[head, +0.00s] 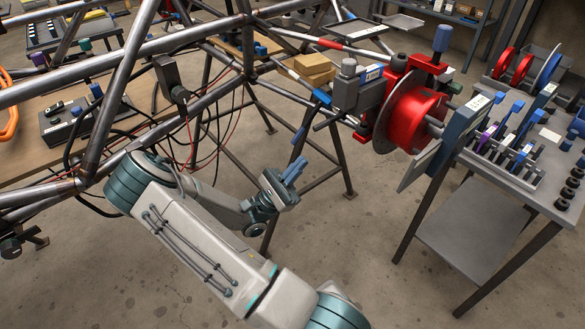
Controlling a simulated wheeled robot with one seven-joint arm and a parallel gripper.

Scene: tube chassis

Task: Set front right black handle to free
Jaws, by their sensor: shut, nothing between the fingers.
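My gripper (293,172) is at the centre of the view, with its blue fingers closed together and nothing between them. It hangs in open space below and left of the red wheel hub assembly (411,108). A grey block (346,95) with a blue-tipped lever and a dark rod (328,121) sits at the hub's left side. A dark box (171,78) is fixed to the chassis tube at upper left. I cannot tell which of these parts is the front right black handle, or its setting. My gripper touches none of them.
The tube chassis (170,43) crosses the upper left, with loose cables hanging below it. A dark stand leg (339,160) is right of my gripper. A tool cart (500,195) stands at right. Concrete floor (390,285) is clear between them.

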